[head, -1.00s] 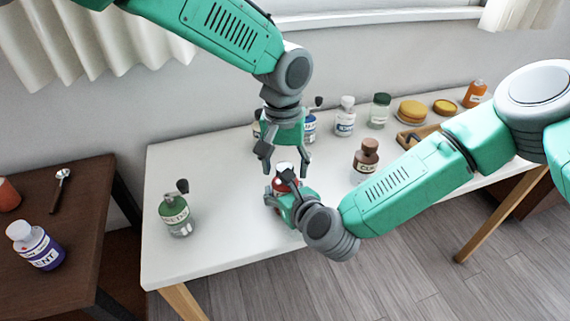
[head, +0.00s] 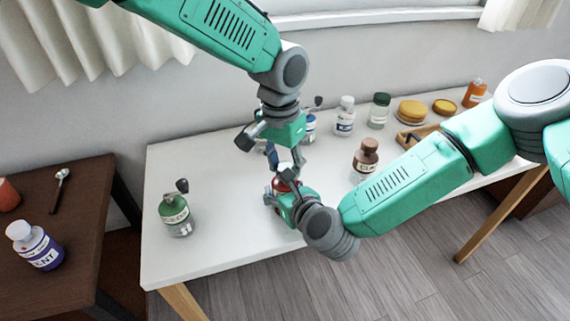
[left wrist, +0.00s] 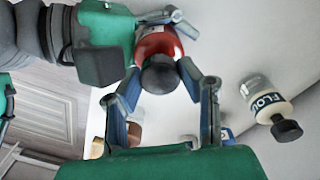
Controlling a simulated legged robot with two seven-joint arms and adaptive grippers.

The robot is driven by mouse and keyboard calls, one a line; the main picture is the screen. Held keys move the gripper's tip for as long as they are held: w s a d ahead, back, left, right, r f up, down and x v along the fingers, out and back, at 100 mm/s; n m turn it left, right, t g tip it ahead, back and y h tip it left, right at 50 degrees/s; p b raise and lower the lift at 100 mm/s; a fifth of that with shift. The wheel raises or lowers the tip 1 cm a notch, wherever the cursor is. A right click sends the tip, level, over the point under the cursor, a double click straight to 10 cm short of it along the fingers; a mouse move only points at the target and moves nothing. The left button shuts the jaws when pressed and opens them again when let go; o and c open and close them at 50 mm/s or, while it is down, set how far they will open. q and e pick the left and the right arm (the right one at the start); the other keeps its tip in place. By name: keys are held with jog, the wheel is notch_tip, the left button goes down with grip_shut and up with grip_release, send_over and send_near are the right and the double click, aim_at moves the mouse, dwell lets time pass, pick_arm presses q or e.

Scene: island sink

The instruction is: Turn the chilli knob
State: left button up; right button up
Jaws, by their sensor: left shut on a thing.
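The red chilli bottle (head: 282,185) stands on the white table near its front, mostly hidden by my grippers; its label cannot be read. It shows as a red body in the left wrist view (left wrist: 158,43), with a dark round knob (left wrist: 160,78) on top. My left gripper (head: 284,170) reaches down from above, with its fingers (left wrist: 161,74) on either side of the knob, shut on it. My right gripper (head: 281,198) comes in from the right, low at the table, and is closed around the bottle's body.
A brown bottle (head: 365,160) stands right, near my right arm. Several jars, including a white one (head: 345,118), line the back. A brown side table (head: 80,210) holds a purple-labelled bottle (head: 38,247).

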aim_at(282, 165)
pick_arm(q)
jog(key=shift+m, duration=0.3)
jog(key=o, duration=1.2)
jog(key=shift+c, duration=0.2)
notch_tip(282, 165, up, 12)
jog(key=shift+w+a, duration=0.15)
jog(key=shift+a, duration=0.1)
